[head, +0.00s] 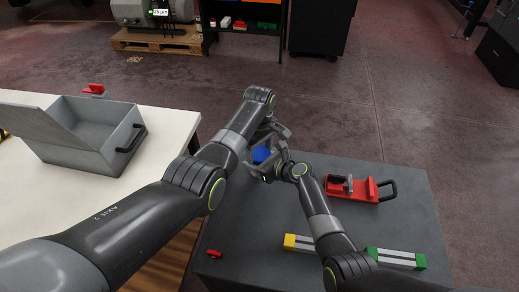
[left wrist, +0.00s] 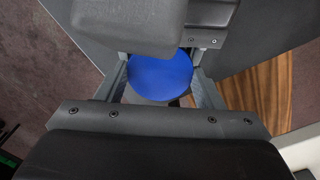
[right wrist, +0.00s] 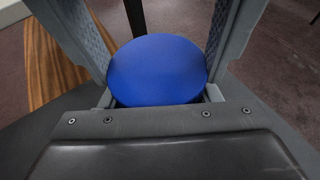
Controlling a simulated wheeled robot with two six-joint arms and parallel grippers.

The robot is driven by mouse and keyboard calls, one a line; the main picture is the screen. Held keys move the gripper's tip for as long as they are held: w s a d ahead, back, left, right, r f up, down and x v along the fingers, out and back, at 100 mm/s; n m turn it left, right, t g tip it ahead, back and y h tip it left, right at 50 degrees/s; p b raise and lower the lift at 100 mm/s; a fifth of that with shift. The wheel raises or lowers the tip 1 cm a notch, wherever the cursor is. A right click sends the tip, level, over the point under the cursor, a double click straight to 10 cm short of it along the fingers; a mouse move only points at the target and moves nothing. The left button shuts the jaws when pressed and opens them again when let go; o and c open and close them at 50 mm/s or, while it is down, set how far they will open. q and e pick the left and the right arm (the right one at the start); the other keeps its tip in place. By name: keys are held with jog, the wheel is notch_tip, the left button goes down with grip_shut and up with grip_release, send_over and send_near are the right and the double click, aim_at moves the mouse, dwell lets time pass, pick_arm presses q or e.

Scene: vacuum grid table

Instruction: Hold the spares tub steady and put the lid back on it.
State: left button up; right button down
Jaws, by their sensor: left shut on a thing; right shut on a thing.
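The lid (right wrist: 158,70) is a blue disc between the fingers of my right gripper (right wrist: 160,75), which is shut on it. The lid also shows in the left wrist view (left wrist: 160,75) and as a blue patch in the head view (head: 262,154). My left gripper (left wrist: 160,88) is shut around the spares tub, just below the blue disc. The tub is almost wholly hidden under the lid and behind the grippers. I cannot tell whether the lid is seated on the rim or just above it. Both grippers meet over the dark table's left part.
On the dark table (head: 400,228) lie a red fixture with a black handle (head: 360,189), a yellow-ended bar (head: 300,243), a green-ended bar (head: 395,258) and a small red part (head: 214,254). A grey open box (head: 85,135) stands on the white table (head: 160,125) at left.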

pick_arm(q)
jog(key=shift+m, duration=0.4)
jog(key=o, duration=1.1)
jog(key=shift+r, duration=0.1)
jog(key=shift+r, duration=2.15)
jog(key=shift+r, duration=0.1)
jog(key=shift+c, duration=0.4)
